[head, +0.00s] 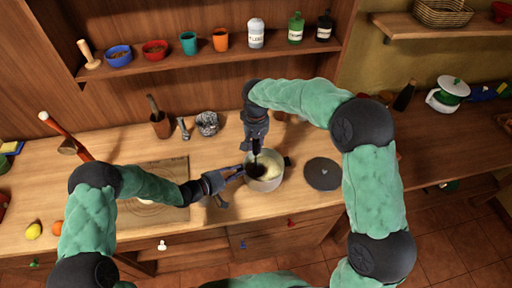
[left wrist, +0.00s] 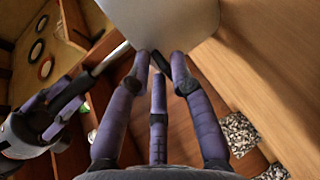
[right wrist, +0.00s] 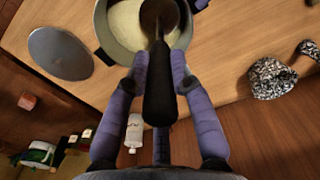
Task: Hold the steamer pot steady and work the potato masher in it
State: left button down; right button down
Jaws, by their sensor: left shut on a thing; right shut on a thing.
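The steamer pot (head: 275,181) is a pale metal pot with creamy contents, standing on the wooden counter. Its pale wall (left wrist: 175,20) fills the top of the left wrist view. My left gripper (head: 240,172) is shut at the pot's left side, on a small dark part that looks like its handle. My right gripper (head: 257,148) is above the pot, shut on the black handle (right wrist: 160,90) of the potato masher. The masher's dark head (right wrist: 158,17) is inside the pot, over the pale contents. Its lower end is partly hidden.
A round grey lid (head: 323,174) lies right of the pot. A board (head: 170,205) lies to the left, partly under my left arm. A mortar (head: 160,124) and a speckled pot-like thing (head: 207,123) stand behind. A shelf (head: 180,62) with bowls, cups and bottles runs above.

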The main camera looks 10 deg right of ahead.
pick_arm(q)
jog(key=shift+s+f, duration=0.1)
jog(key=shift+f, duration=0.1)
pick_arm(e)
jog(key=shift+r, duration=3.15)
pick_arm(q)
jog(key=c, duration=1.1)
grip_release()
jog(key=shift+o, duration=0.4)
jog(key=shift+r, duration=0.1)
jog(key=v, duration=1.2)
pick_arm(e)
jog(key=shift+f, duration=0.1)
